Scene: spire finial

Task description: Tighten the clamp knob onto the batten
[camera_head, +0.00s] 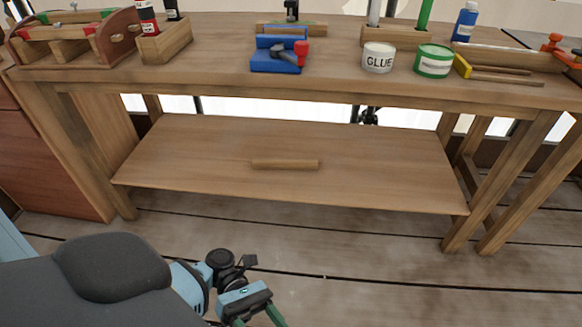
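A small black clamp (292,10) stands upright at the back middle of the workbench, on a wooden piece (310,28) that may be the batten. The top of the clamp is cut off by the picture edge, and I cannot make out how its knob sits. My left gripper (257,320) is low at the bottom edge, in front of the bench and far below its top. Its green fingers stand apart with nothing seen between them; their tips are cut off. My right gripper is not in view.
On the workbench (215,78) are a blue block with a red part (278,58), a glue tin (378,60), a green-banded tin (434,64), a blue bottle (465,22) and a toolbox (118,32). A wooden stick (285,164) lies on the lower shelf (200,160). The floor in front is clear.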

